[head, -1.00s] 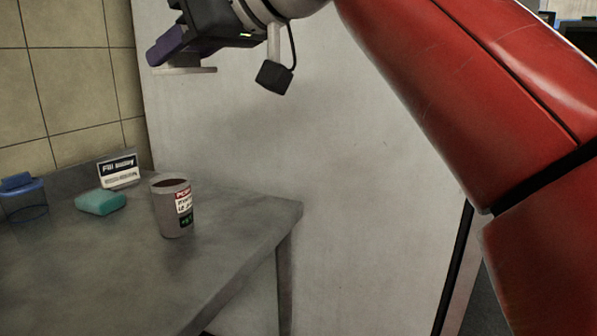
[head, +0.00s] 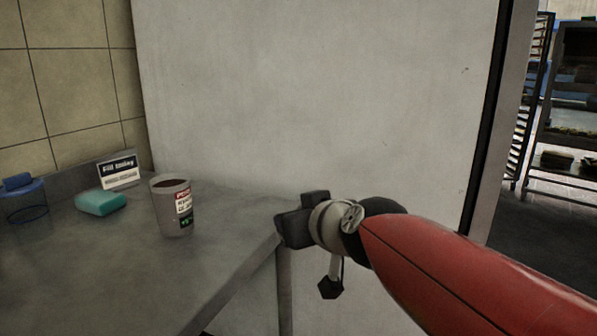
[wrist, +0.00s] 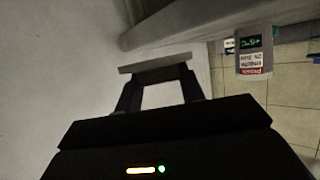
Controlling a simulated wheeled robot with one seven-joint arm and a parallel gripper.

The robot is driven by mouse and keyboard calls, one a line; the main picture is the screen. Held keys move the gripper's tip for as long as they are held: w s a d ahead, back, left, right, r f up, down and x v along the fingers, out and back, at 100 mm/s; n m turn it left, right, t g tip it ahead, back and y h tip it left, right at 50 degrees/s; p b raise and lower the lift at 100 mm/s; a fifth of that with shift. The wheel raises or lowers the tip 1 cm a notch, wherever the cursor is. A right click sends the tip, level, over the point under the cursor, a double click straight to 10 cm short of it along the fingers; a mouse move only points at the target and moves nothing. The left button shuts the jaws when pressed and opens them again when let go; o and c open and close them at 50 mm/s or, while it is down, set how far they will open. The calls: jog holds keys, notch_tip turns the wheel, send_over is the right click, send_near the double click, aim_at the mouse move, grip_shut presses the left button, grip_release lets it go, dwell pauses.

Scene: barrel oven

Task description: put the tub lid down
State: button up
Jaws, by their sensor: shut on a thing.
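The grey tub (head: 172,212) stands upright and open on the metal table, with a red, white and green label and dark contents. It also shows upside down at the upper right of the wrist view (wrist: 254,60). The tub lid (wrist: 156,62) is a thin grey slab seen edge-on across my fingertips. My gripper (wrist: 158,84) is shut on it. In the head view my gripper (head: 294,224) is at the table's right front corner, right of the tub and apart from it. The lid is hidden there.
The metal table (head: 100,275) has clear room in front of the tub. A teal block (head: 101,202), a small sign (head: 119,171) and a blue-lidded clear container (head: 24,200) stand to its left. A pale wall panel (head: 320,90) rises behind; a rack (head: 570,110) is far right.

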jog(key=w+d+f+m+h, duration=0.3)
jog(key=d+f, duration=0.2)
jog(key=f, duration=0.5)
jog(key=w+d+f+m+h, duration=0.3)
jog(key=d+f, duration=0.2)
jog(key=f, duration=0.6)
jog(key=w+d+f+m+h, duration=0.3)
jog(key=d+f+h, duration=0.1)
jog(key=f, duration=0.6)
jog(key=shift+d+f+t, duration=0.4)
jog(key=shift+d, duration=0.45)
jog(key=shift+s+r, duration=0.1)
jog(key=shift+r, duration=0.2)
jog(key=shift+a, duration=0.1)
